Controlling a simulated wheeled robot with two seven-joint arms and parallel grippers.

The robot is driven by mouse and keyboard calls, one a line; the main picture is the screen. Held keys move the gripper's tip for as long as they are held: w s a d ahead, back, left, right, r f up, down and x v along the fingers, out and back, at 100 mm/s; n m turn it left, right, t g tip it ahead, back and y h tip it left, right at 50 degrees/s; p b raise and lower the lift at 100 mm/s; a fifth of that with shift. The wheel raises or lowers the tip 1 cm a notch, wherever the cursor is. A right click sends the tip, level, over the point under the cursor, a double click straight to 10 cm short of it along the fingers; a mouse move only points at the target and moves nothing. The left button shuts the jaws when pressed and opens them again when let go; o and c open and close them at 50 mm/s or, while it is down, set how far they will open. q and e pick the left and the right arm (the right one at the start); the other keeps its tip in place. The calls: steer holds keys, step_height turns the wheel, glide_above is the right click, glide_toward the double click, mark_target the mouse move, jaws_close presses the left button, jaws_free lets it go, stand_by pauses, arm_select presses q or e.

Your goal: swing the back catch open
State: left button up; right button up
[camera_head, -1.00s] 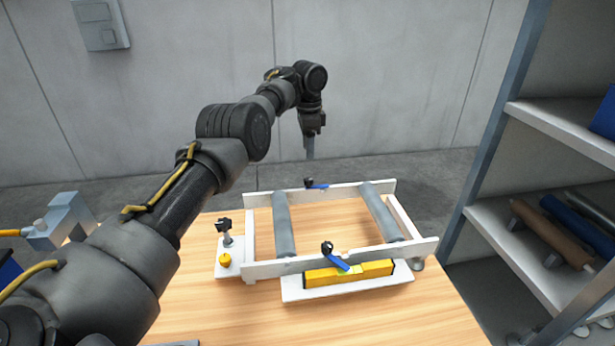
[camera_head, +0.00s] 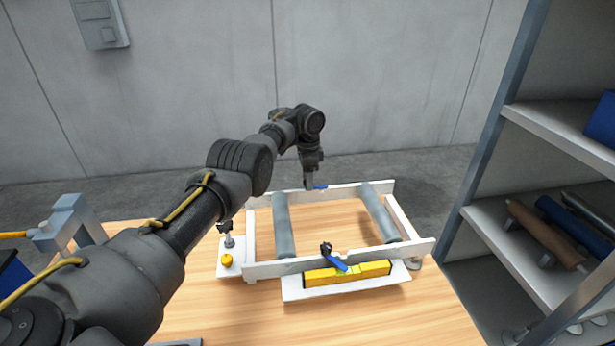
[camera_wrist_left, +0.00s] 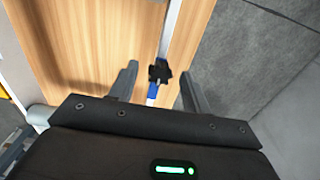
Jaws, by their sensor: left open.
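The back catch, a blue lever (camera_head: 320,187) with a black knob, sits on the back rail (camera_head: 350,190) of the white frame. My left gripper (camera_head: 310,184) is at the catch, pointing down, and partly hides it in the head view. In the left wrist view the catch's black knob (camera_wrist_left: 160,73) and blue lever (camera_wrist_left: 153,91) lie between the two fingers of my left gripper (camera_wrist_left: 157,85). The fingers are open, with a gap on both sides of the catch. My right gripper is not in view.
The front rail (camera_head: 300,266) carries a second blue catch (camera_head: 334,257), beside a yellow spirit level (camera_head: 347,272). Two grey rollers (camera_head: 283,225) span the frame. Shelving (camera_head: 540,125) rises at right.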

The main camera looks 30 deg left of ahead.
arm_select(q)
steer(key=c, duration=1)
steer(key=shift+r+n+p, duration=0.15)
steer(key=shift+n+p, duration=0.25)
steer(key=shift+p, duration=0.35)
steer(key=n+p, duration=0.2)
steer(key=p, duration=0.1)
steer(key=shift+r+n+p, duration=0.1)
steer(key=shift+n+p, duration=0.2)
steer(key=shift+n, duration=0.1)
steer(key=n+p, duration=0.2)
steer(key=n, duration=0.1)
steer(key=shift+f+n+p, duration=0.2)
steer(key=shift+n+p, duration=0.25)
steer(key=shift+n, duration=1.35)
steer(key=shift+w, duration=0.1)
steer(key=o, duration=1)
